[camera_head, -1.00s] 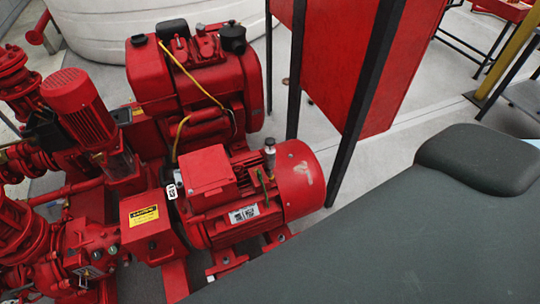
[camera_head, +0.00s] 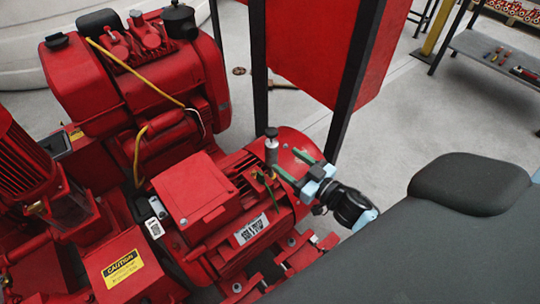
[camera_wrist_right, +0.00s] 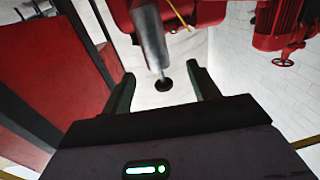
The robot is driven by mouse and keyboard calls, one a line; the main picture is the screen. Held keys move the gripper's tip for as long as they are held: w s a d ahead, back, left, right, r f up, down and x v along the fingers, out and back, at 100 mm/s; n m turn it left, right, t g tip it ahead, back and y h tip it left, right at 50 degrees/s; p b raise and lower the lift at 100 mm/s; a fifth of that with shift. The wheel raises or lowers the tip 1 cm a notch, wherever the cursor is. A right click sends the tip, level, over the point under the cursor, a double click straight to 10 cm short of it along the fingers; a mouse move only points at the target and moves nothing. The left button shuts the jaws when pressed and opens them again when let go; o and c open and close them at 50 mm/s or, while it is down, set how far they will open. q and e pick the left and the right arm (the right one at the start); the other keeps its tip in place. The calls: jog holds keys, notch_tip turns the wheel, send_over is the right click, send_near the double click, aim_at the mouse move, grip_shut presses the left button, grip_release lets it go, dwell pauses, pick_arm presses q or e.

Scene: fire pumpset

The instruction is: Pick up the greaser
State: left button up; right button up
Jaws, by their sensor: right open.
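The greaser (camera_head: 271,149) is a silver cylinder with a dark cap. It stands upright on top of the red electric motor (camera_head: 296,142). My right gripper (camera_head: 294,165) is open, just to the right of the greaser, with its green fingers pointing towards it. In the right wrist view the greaser (camera_wrist_right: 151,38) reaches down to its black cap, which shows between the two open fingertips (camera_wrist_right: 163,86). I cannot tell whether either finger touches it. My left gripper is not in view.
A red engine (camera_head: 140,80) with a yellow cable stands behind the motor. A red panel (camera_head: 315,45) on dark posts (camera_head: 357,75) rises beyond my right gripper. A grey table (camera_head: 500,62) with small items is at the far right. Open floor lies between.

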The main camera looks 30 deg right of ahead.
aim_at(277, 150)
jog(key=shift+w+r, duration=0.15)
jog(key=shift+w, duration=0.1)
jog(key=shift+d+x, duration=0.15)
jog(key=shift+x, duration=1.7)
jog(key=shift+d+x, duration=0.1)
jog(key=shift+x, duration=1.75)
jog(key=c, duration=1.2)
